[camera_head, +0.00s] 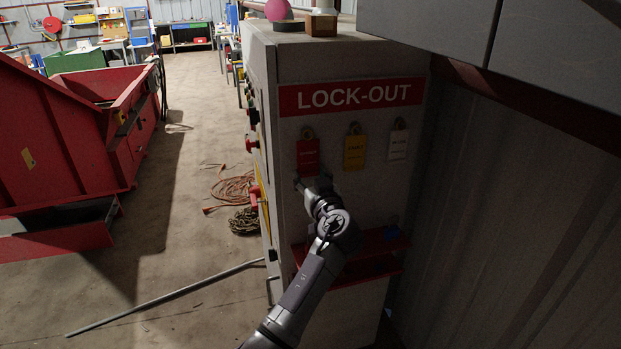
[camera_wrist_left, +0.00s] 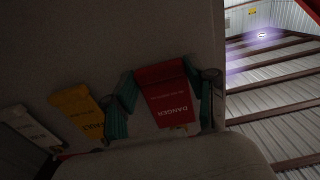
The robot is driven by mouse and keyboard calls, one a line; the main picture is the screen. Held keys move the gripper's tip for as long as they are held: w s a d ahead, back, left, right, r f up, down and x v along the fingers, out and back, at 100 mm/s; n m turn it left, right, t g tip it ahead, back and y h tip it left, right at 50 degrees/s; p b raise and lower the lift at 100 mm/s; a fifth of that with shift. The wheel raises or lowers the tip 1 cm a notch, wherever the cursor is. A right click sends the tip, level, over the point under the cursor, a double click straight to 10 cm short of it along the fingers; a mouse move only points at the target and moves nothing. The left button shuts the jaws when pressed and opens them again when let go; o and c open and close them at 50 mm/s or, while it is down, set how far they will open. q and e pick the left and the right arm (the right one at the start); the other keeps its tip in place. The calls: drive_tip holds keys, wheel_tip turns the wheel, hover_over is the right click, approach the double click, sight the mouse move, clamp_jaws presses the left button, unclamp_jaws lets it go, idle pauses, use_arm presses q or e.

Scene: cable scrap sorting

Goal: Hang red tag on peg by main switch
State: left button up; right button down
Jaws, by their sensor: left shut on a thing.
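The red tag (camera_head: 308,154) is in the row under the red LOCK-OUT sign (camera_head: 350,96), at the round hook on the left. My left gripper (camera_head: 311,178) reaches up to its lower part. In the left wrist view the red DANGER tag (camera_wrist_left: 168,96) sits between the green-padded fingers of my left gripper (camera_wrist_left: 165,92), which is shut on it. I cannot tell whether its loop is still on the hook. On the cabinet's narrow left face are a red knob (camera_head: 250,144) and a red handle (camera_head: 255,197); I cannot tell which is the main switch. The peg is not clearly visible.
A yellow tag (camera_head: 355,152) and a white tag (camera_head: 398,147) hang to the right of the red one. A red shelf (camera_head: 362,269) juts out below. Coiled cables (camera_head: 234,188) and a long rod (camera_head: 165,299) lie on the floor left of the cabinet.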

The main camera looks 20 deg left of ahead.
use_arm(q)
drive_tip(key=shift+r, duration=0.4)
drive_tip(key=v, duration=0.6)
drive_tip(key=shift+r+b, duration=0.25)
drive_tip(key=shift+b, duration=0.2)
idle(0.3)
drive_tip(key=s+a+f+m+t+h, duration=0.1)
drive_tip(key=s+a+f, duration=0.1)
drive_tip(key=s+f, duration=0.5)
drive_tip(key=s+f+m+h, duration=0.1)
drive_tip(key=s+m+h, duration=0.1)
drive_tip(key=s, duration=0.5)
drive_tip(key=s+d+f+m+t+h, duration=0.1)
drive_tip(key=s+h, duration=0.3)
drive_tip(key=s, duration=0.4)
drive_tip(key=s+f+m+t+h, duration=0.1)
drive_tip(key=s+f+m+h, duration=0.1)
drive_tip(key=s, duration=0.5)
drive_tip(key=shift+s+d+f+m+h, duration=0.2)
drive_tip(key=shift+d+f+m+h, duration=0.2)
drive_tip(key=shift+f+h, duration=0.1)
